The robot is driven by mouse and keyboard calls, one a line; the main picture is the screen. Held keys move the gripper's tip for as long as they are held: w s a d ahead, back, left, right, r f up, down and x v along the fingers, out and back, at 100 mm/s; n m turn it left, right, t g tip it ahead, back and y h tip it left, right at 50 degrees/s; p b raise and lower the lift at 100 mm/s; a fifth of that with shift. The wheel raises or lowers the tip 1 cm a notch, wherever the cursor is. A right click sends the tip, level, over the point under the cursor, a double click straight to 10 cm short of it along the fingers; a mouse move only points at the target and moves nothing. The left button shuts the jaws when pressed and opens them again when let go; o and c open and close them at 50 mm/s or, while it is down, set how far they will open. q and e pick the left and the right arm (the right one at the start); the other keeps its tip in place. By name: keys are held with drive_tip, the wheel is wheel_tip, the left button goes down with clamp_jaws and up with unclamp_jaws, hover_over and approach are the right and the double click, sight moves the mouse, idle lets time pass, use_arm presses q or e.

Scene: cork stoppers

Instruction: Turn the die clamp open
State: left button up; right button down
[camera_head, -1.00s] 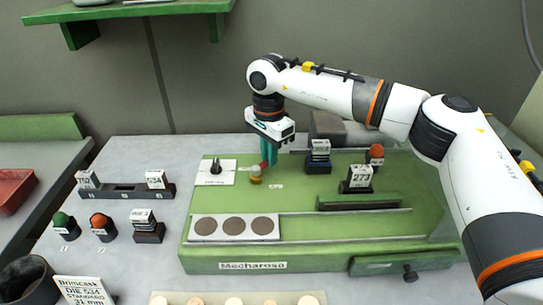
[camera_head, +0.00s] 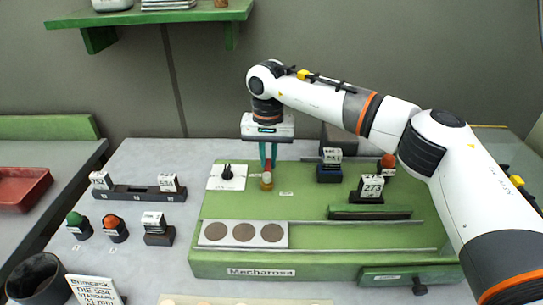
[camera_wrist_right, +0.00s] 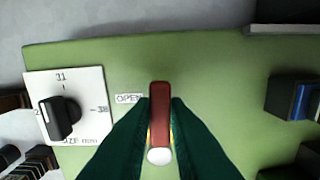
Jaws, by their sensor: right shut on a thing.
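The die clamp (camera_head: 267,184) stands on the green machine top in the head view, with a brass-coloured base and a red lever. In the right wrist view the red lever (camera_wrist_right: 160,112) lies lengthwise between my right gripper's dark green fingers, with a pale round end at the bottom. My right gripper (camera_head: 267,164) points down and is shut on the lever. A small OPEN label (camera_wrist_right: 128,98) is just left of the lever. The fingers hide part of the clamp's base. My left gripper is out of view.
A white size dial (camera_head: 227,176) with a black knob is left of the clamp. A blue-and-black die block (camera_head: 329,172) and a block marked 273 (camera_head: 371,188) stand to the right. Round brown discs sit in a pale plate (camera_head: 243,246) in front. Green deck around the clamp is clear.

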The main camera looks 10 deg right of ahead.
sight(267, 163)
drive_tip(key=shift+a+r+n, duration=0.15)
drive_tip(key=shift+n, duration=0.35)
drive_tip(key=c, duration=1.4)
unclamp_jaws()
wheel_tip(267, 163, up, 12)
drive_tip(key=shift+b, duration=0.45)
